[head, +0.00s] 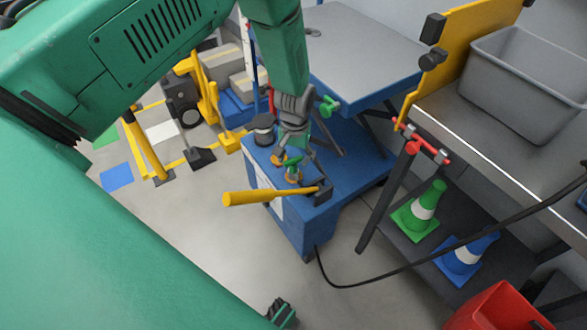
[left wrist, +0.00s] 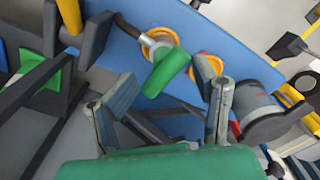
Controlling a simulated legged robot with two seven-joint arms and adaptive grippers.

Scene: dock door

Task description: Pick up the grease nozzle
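The grease nozzle appears to be the green piece with a bent metal neck (left wrist: 168,72) in the left wrist view. It stands at a yellow-orange ring on a blue surface. In the head view it is the small green piece (head: 293,169) on top of the blue lift-table base (head: 303,222). My left gripper (head: 291,143) is just above and behind it. In the left wrist view my left gripper (left wrist: 172,88) has its two fingers well apart, with the green piece beyond and between their tips. Nothing is held. I cannot make out my right gripper.
A yellow handle (head: 258,197) sticks out left beside the nozzle. A second ring (left wrist: 207,66) and a dark spool (left wrist: 258,115) are close by. A workbench with a grey bin (head: 527,75) stands right, with cones (head: 420,212) below. A black cable (head: 400,270) crosses the floor.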

